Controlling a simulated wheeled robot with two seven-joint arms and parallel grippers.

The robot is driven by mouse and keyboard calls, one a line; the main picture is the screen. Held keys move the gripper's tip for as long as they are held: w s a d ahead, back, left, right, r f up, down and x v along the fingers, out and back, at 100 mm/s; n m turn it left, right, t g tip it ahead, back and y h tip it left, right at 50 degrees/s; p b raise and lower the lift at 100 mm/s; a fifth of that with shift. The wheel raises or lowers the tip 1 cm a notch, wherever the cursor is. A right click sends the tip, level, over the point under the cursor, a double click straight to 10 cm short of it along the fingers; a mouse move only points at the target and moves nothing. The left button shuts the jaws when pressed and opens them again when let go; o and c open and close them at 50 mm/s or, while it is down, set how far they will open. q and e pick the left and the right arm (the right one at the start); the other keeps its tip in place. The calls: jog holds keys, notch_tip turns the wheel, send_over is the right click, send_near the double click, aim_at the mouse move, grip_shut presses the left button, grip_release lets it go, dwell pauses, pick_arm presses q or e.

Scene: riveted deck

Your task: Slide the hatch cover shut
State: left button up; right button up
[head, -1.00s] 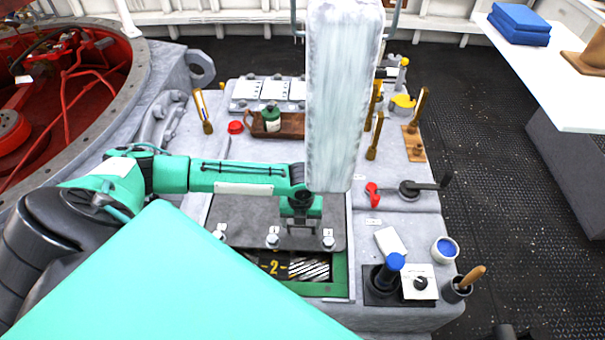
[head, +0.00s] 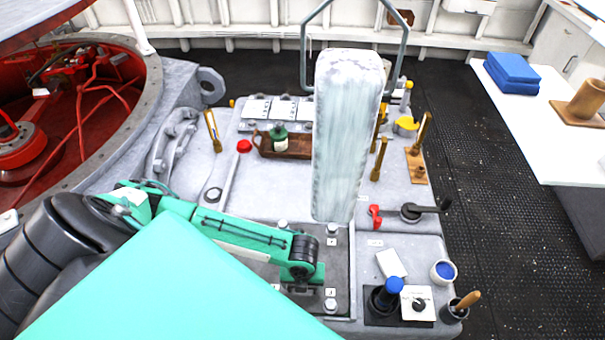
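The hatch cover (head: 338,270) is a dark grey flat plate with bolt heads and small white labels, in the lower middle of the head view. It lies flat in the deck block, and no opening shows at its near edge. My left arm reaches over it from the left and hides much of it. My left gripper (head: 299,287) points down at the cover near its front right part. Its fingers are hidden under the wrist, so I cannot tell whether they are open or touching. My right gripper is not in view.
A black crank (head: 420,211), a blue-knobbed lever (head: 391,287) and a blue-filled cup (head: 444,271) are at the right. A wooden tray (head: 296,148) lies behind. An open red well (head: 95,120) is at left.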

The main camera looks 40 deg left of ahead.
pick_arm(q)
jog(key=o, duration=1.3)
jog(key=shift+s+d, duration=0.1)
jog(key=shift+s, duration=0.15)
jog(key=shift+o, duration=0.3)
